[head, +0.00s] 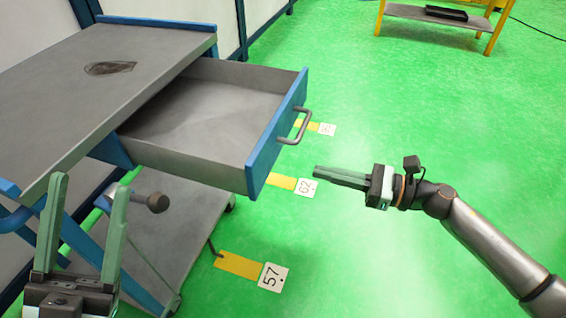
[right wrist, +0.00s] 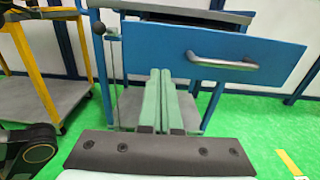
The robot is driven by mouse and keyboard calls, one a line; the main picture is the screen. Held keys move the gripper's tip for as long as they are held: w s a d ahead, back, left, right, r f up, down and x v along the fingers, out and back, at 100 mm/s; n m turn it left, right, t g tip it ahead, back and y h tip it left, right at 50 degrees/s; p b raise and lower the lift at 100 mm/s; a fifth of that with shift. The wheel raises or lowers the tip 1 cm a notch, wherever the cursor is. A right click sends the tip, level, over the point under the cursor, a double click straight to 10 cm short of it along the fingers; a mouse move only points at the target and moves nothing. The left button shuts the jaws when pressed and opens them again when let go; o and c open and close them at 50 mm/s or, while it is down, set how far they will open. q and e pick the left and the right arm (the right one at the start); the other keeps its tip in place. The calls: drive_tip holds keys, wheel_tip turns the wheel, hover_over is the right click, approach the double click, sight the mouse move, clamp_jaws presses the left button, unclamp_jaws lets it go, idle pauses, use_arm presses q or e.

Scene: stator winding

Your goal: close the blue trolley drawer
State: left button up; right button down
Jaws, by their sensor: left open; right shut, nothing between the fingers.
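The blue trolley (head: 120,50) stands at the left with its grey top. Its drawer (head: 281,137) is pulled out to the right, and the inside looks empty. The drawer's blue front with its grey handle (head: 295,125) also shows in the right wrist view (right wrist: 222,61). My right gripper (head: 316,172) is shut and empty, to the right of the drawer front's near end and apart from it. In the right wrist view its fingers (right wrist: 158,76) point toward the drawer front. My left gripper (head: 90,185) is open and empty near the trolley's near side, fingers pointing up.
A yellow-framed table (head: 440,14) with a black tray stands at the back right. Floor markers with number cards (head: 272,276) lie on the green floor.

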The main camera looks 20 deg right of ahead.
sight(268, 159)
use_arm(q)
drive_tip(key=shift+r, duration=0.15)
use_arm(e)
drive_tip(key=x, duration=0.9)
drive_tip(key=shift+w+a, duration=0.1)
